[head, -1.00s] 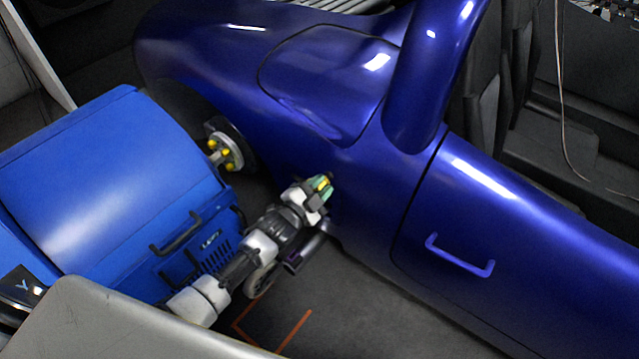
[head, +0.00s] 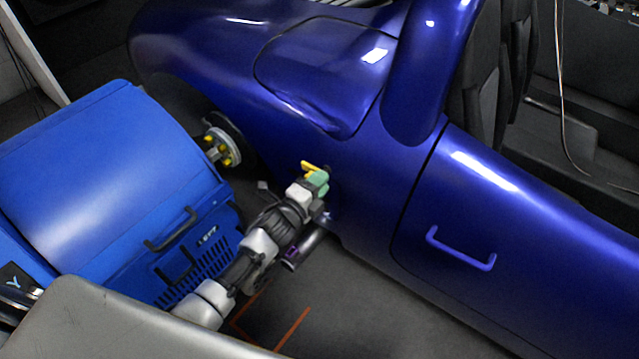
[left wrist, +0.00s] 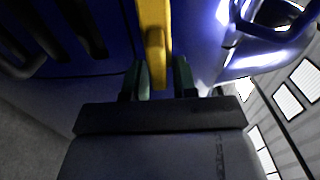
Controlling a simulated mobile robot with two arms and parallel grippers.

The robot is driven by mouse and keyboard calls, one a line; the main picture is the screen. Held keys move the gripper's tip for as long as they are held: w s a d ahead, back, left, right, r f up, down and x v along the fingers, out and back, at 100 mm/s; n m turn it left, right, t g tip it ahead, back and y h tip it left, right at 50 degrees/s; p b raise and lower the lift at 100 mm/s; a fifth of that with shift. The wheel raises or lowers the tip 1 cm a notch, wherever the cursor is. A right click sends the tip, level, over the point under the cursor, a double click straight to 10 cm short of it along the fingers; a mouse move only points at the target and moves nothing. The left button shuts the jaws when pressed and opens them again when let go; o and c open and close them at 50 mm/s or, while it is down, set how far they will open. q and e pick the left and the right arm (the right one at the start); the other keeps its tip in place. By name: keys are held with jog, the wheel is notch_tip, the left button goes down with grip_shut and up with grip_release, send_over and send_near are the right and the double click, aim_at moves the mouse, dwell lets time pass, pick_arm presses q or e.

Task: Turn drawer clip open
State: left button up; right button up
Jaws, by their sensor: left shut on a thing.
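The drawer clip appears as a yellow bar (head: 310,167) beside the blue car's lower flank in the head view. My left gripper (head: 318,181), with green fingertips, is shut on it. In the left wrist view the yellow bar (left wrist: 155,28) runs up from between the green fingertips (left wrist: 161,80). In the head view the bar sticks out to the left of the fingertips. The fingers hide its gripped part, and I cannot tell what it is fixed to. My right gripper is not in view.
A blue dynamometer unit (head: 95,175) with a black handle (head: 171,230) stands at the left, near a wheel hub (head: 222,146). The car door (head: 480,215) with a blue handle (head: 460,250) is at the right. The dark floor (head: 345,310) has an orange marking.

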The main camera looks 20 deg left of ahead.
pick_arm(q)
jog(key=shift+f, duration=0.1)
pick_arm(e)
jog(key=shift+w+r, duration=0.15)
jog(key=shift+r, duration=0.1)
pick_arm(q)
jog(key=o, duration=0.7)
jog(key=shift+s, duration=0.2)
jog(key=p+v, duration=0.1)
jog(key=v, duration=0.9)
jog(key=shift+s+a, duration=0.15)
jog(key=shift+s, duration=0.1)
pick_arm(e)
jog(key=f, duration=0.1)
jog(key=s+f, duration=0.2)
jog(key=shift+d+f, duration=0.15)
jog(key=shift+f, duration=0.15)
